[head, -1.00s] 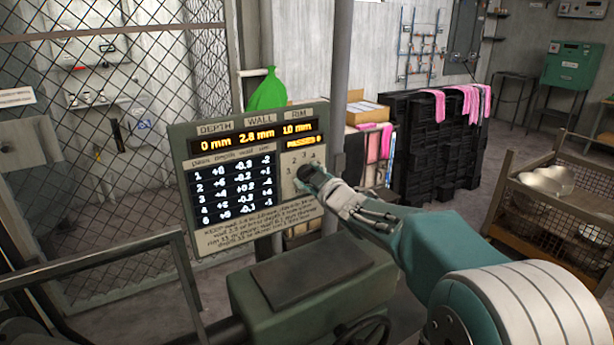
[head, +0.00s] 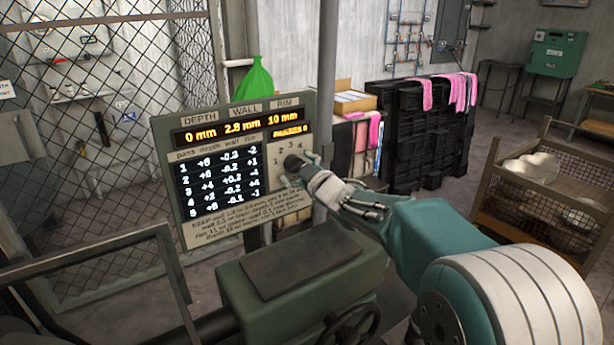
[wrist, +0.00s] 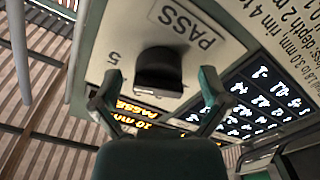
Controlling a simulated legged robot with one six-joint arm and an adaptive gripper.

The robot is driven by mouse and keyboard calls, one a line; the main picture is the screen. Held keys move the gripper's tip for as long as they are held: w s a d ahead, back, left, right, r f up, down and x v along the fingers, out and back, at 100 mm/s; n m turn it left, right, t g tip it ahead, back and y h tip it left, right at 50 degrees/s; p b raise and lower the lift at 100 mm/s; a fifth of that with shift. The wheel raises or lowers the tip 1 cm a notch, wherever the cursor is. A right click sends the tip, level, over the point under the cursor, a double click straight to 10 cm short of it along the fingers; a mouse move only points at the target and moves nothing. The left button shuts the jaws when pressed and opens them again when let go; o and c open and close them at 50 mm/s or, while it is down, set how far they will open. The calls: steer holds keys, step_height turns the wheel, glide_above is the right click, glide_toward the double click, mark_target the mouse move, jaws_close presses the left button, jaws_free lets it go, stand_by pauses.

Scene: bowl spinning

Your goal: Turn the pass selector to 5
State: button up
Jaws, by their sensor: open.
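The pass selector is a black knob (head: 292,162) on the right part of the gauge panel (head: 163,139). In the wrist view the knob (wrist: 158,72) sits between my two fingers, under the printed word PASS, with a printed 5 beside it. Which number it points to is not clear. My gripper (head: 306,168) is open at the knob, and it also shows in the wrist view (wrist: 160,80) with one finger on each side. I cannot tell whether either finger touches the knob. In the head view the gripper hides part of the dial; small numbers show above the knob.
The panel's amber display (head: 240,127) reads 0 mm, 2.8 mm and 10 mm. A green machine housing (head: 300,275) with a handwheel (head: 350,328) stands below the arm. A grey post (head: 325,70) rises behind the panel. A wire-mesh crate (head: 545,205) with bowls is at right.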

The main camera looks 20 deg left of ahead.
steer(key=v, duration=1.1)
steer(key=shift+d+f, duration=0.1)
steer(key=shift+d, duration=0.05)
